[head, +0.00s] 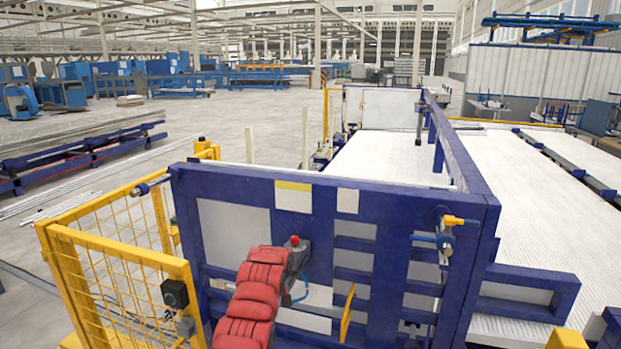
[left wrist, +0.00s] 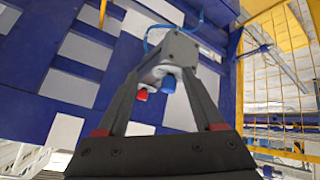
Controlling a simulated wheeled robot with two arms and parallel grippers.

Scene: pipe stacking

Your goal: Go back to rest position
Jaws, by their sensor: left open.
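My left gripper (left wrist: 166,82) shows in the left wrist view, its two dark fingers apart. No pipe shows between them. A grey piece (left wrist: 180,47) with a red knob (left wrist: 141,95) and a blue knob (left wrist: 168,82) shows between and beyond the fingers; I cannot tell whether they touch it. In the head view my red-padded arm (head: 251,305) reaches up from the bottom toward the blue frame (head: 405,205). A red knob (head: 294,241) shows near the arm's end, where the fingers are hard to make out. My right gripper is in neither view.
A yellow mesh fence (head: 110,285) stands left of my arm. It also shows at the right of the left wrist view (left wrist: 275,95). White pipes (head: 385,160) lie behind the blue frame, with more (head: 525,195) at right. Open floor (head: 235,120) lies beyond.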

